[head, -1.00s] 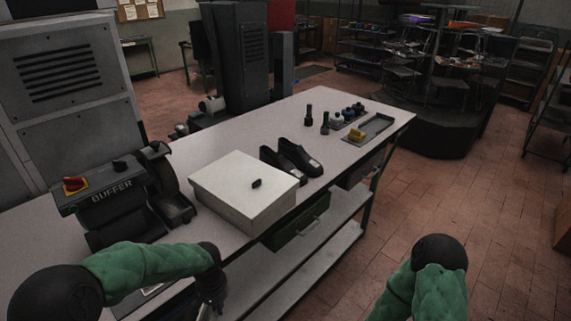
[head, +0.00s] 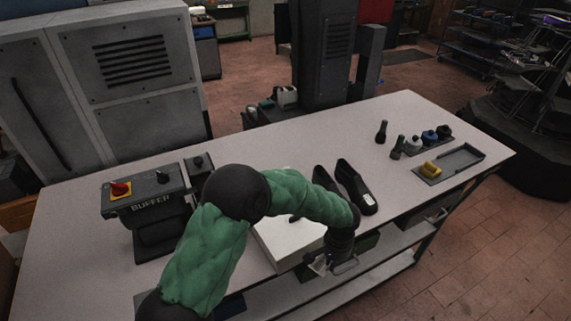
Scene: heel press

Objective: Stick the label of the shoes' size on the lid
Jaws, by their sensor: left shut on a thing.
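The white box with its lid (head: 283,240) stands on the table near its front edge, partly hidden behind my left arm. A small dark thing sits on the lid. A pair of dark shoes (head: 356,188) stands just behind the box, and one has a small pale patch near its heel. My left gripper (head: 325,266) points down at the front right corner of the box, by the table edge. It is shut on a small pale thing, which looks like the label but is too small to read. My right gripper is not in view.
The buffer machine (head: 158,205) stands to the left. Dark bottles (head: 397,147), several small jars (head: 429,137) and a grey tray (head: 462,160) with a yellow thing are at the right. The table (head: 300,130) is clear behind the shoes.

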